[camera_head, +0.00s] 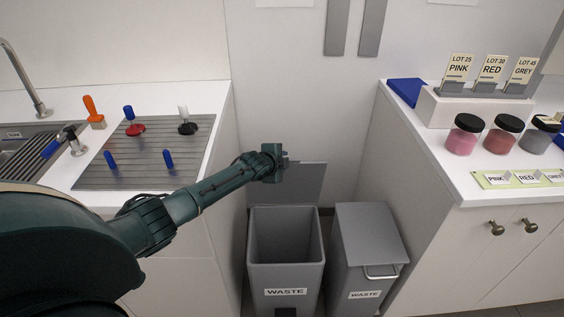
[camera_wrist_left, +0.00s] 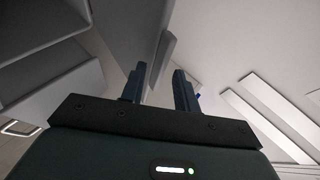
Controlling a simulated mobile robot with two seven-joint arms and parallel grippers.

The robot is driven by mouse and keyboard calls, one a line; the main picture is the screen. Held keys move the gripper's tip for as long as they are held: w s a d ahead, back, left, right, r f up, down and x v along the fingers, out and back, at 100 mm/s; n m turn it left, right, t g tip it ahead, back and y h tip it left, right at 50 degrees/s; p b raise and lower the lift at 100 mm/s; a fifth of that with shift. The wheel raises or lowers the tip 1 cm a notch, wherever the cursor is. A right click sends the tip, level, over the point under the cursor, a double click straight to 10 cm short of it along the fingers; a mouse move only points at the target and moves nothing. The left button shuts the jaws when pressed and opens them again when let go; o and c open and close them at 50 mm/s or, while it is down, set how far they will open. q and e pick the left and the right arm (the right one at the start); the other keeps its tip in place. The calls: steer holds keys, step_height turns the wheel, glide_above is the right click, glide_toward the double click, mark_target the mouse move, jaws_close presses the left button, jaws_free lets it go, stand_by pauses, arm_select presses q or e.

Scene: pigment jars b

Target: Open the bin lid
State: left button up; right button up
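The left waste bin (camera_head: 286,272) is a grey open-topped box with a WASTE label. Its grey lid (camera_head: 302,185) stands raised, roughly upright, behind the opening. The right waste bin (camera_head: 362,287) has its lid (camera_head: 370,232) down, with a metal handle at its front. My right gripper is not in view.
A left counter holds a sink (camera_head: 30,150) and a grey ribbed mat (camera_head: 140,170) with knobs and blue pegs. A right counter holds several pigment jars (camera_head: 465,135) and lot cards. Both counters flank the bins.

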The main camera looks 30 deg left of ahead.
arm_select(q)
steer(key=shift+s, duration=0.15)
steer(key=p+v, duration=0.2)
steer(key=v, duration=1.1)
stand_by(0.4)
steer(key=s+d+f+n+g+h, duration=0.1)
steer(key=s+d+f+n+h, duration=0.1)
steer(key=s+d+f, duration=0.4)
steer(key=s+d+f+n+h, duration=0.1)
steer(key=s+d+f+n, duration=0.15)
steer(key=s+d, duration=0.5)
steer(key=s+d+f+n+h, duration=0.1)
steer(key=s+d+n, duration=0.5)
steer(key=s, duration=0.6)
steer(key=d, duration=0.2)
steer(key=shift+s+d+f, duration=0.25)
steer(key=shift+d+f, duration=0.05)
steer(key=shift+d, duration=0.05)
steer(key=shift+s+a+n, duration=0.1)
steer(key=shift+n, duration=0.25)
